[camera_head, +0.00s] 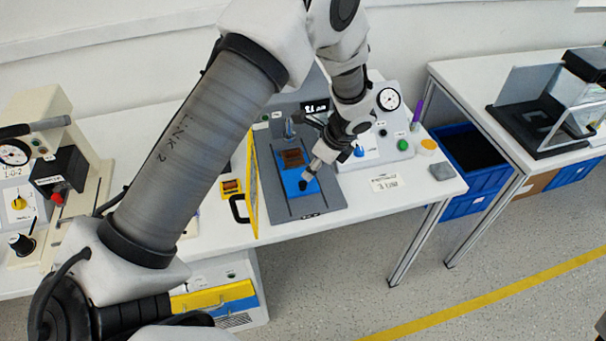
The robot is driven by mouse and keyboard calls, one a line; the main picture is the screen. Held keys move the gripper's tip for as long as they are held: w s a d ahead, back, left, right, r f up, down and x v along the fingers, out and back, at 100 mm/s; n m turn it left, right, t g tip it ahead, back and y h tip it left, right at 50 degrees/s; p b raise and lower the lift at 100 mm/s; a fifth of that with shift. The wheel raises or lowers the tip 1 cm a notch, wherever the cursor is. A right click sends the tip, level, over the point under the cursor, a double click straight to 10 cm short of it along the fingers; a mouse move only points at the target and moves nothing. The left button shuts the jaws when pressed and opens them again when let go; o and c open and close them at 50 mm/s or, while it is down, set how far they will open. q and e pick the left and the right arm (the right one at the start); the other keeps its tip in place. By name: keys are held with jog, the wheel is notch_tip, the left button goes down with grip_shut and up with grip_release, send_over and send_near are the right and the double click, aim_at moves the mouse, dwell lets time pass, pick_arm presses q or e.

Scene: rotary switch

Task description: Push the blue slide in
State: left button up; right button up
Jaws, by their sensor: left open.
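The blue slide (292,186) is a flat blue plate on the dark grey base of a machine on the white table. My left gripper (312,150) comes down from above at the right side of the slide. It is open, with one finger close to the slide's front right part; I cannot tell whether it touches. The gripper hides part of the slide's right edge. My right gripper is not in view.
A yellow-edged door (252,185) with a black handle stands open left of the slide. At right is a control panel with a gauge (388,99), a green button (403,144) and a blue knob (359,151). A blue bin (468,205) stands between the tables.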

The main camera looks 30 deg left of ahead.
aim_at(304, 182)
pick_arm(q)
jog(key=f, duration=0.1)
jog(key=s+a+f, duration=0.1)
jog(key=f, duration=0.2)
jog(key=shift+s+a+f+p, duration=0.1)
jog(key=shift+s+a+p, duration=0.15)
jog(key=shift+s+p, duration=0.15)
jog(key=f, duration=0.1)
jog(key=w+a+f, duration=0.1)
jog(key=shift+f, duration=0.4)
jog(key=shift+s+r, duration=0.2)
grip_shut()
